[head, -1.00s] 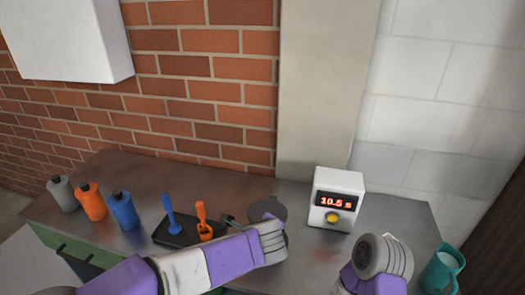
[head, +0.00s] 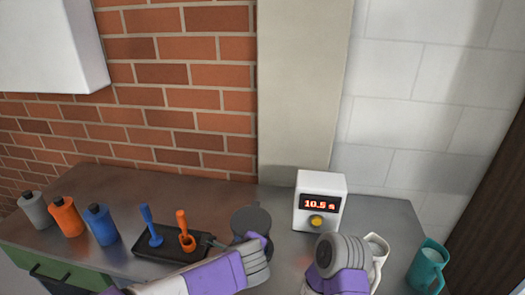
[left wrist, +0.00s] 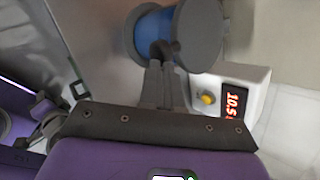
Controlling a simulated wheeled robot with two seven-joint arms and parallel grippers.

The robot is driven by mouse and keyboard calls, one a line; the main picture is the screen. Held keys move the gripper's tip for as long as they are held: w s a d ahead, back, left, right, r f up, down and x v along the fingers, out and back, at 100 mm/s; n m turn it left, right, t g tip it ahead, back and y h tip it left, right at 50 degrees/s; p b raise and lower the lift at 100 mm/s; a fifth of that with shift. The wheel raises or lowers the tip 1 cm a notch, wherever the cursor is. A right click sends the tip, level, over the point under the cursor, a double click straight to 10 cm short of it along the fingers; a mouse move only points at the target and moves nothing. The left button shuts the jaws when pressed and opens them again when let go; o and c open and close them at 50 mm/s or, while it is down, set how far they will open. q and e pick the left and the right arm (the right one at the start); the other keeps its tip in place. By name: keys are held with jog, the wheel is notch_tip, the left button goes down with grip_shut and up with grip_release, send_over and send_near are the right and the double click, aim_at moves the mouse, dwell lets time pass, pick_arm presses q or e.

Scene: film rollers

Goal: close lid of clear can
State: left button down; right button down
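The can stands on the counter, and its dark round lid (head: 250,221) shows in the head view just beyond my left arm. My left arm hides most of the can there. In the left wrist view the can has a blue body (left wrist: 146,35), and its dark lid (left wrist: 199,36) stands out to the right of it, open. My left gripper (left wrist: 161,68) has its fingers together, close to a dark rounded part between lid and can; I cannot tell if they touch it. My right arm shows at the front right of the head view, but its fingers do not.
A white timer box (head: 319,202) reading 10.5 stands right of the can. A black tray (head: 150,248) with a blue and an orange tool is to the left, beyond it several bottles (head: 67,216). A white mug (head: 379,248) and a teal mug (head: 428,268) stand at right.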

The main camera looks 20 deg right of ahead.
pick_arm(q)
jog(key=s+a+r+p, duration=0.2)
jog(key=s+r+p, duration=0.3)
jog(key=s, duration=0.6)
jog(key=a+f+n+g, duration=0.2)
jog(key=f+n+g, duration=0.15)
jog(key=f, duration=0.35)
jog(key=a+f+n+g+h, duration=0.1)
jog(key=a+f+n+g, duration=0.1)
jog(key=f+n, duration=0.35)
jog(key=a+f+n+g, duration=0.2)
jog(key=a+f, duration=0.1)
jog(key=f, duration=0.6)
jog(key=s+a+f+n+p, duration=0.1)
jog(key=s+a+f+n, duration=0.2)
jog(key=a+f+n, duration=0.2)
jog(key=s+a+f+n+h, duration=0.1)
jog(key=s+a+f+n, duration=0.3)
jog(key=f+n, duration=0.7)
jog(key=a+n, duration=0.2)
jog(key=n, duration=0.1)
jog(key=shift+s+a+p, duration=0.2)
jog(key=shift+a+p, duration=0.1)
jog(key=shift+p, duration=0.1)
jog(key=shift+g, duration=0.25)
